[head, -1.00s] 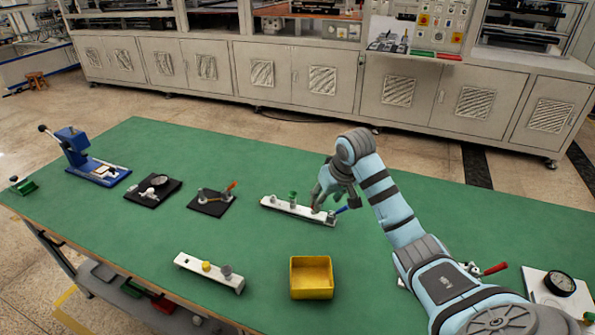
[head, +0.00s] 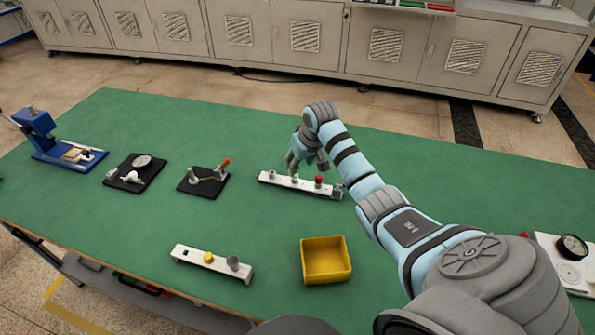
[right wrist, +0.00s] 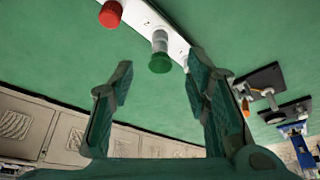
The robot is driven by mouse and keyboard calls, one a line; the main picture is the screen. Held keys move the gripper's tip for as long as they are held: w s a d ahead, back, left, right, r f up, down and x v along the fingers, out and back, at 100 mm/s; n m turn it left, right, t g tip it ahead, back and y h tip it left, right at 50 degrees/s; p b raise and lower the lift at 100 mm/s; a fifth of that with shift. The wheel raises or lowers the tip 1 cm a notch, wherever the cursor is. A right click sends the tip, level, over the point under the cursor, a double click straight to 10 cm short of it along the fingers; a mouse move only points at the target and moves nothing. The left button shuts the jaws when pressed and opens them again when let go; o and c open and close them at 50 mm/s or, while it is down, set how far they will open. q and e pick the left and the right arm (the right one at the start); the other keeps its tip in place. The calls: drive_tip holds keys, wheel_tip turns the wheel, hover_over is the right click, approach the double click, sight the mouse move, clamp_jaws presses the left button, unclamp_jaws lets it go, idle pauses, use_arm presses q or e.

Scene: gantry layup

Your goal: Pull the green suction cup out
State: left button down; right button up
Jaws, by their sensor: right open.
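The green suction cup (right wrist: 160,63) stands on a white bar (right wrist: 172,38) in the right wrist view, on a clear-grey stem. My right gripper (right wrist: 160,85) is open, with the cup in line with the gap between its fingertips. No finger visibly touches the cup. A red cup (right wrist: 110,14) sits beside it on the same bar. In the head view, my right gripper (head: 306,160) is over the white bar (head: 268,179) and hides the green cup. The red cup (head: 318,180) shows just right of the fingers. My left gripper is not in view.
A yellow bin (head: 326,277) stands in front of the bar. A second white bar (head: 190,255) with a yellow cup (head: 208,257) and a grey cup (head: 233,263) lies front left. Black fixtures and a blue press (head: 38,125) are at left. Green mat is clear between them.

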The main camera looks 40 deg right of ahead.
drive_tip(key=b+x, duration=0.1)
drive_tip(key=x, duration=0.5)
drive_tip(key=shift+w+f, duration=0.25)
drive_tip(key=shift+w, duration=0.1)
drive_tip(key=shift+w+f+b, duration=0.1)
drive_tip(key=shift+f+b, duration=0.2)
drive_tip(key=shift+r, duration=0.2)
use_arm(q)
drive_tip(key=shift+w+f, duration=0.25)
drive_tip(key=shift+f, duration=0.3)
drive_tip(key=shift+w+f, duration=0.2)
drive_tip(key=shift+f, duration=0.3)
use_arm(e)
clamp_jaws()
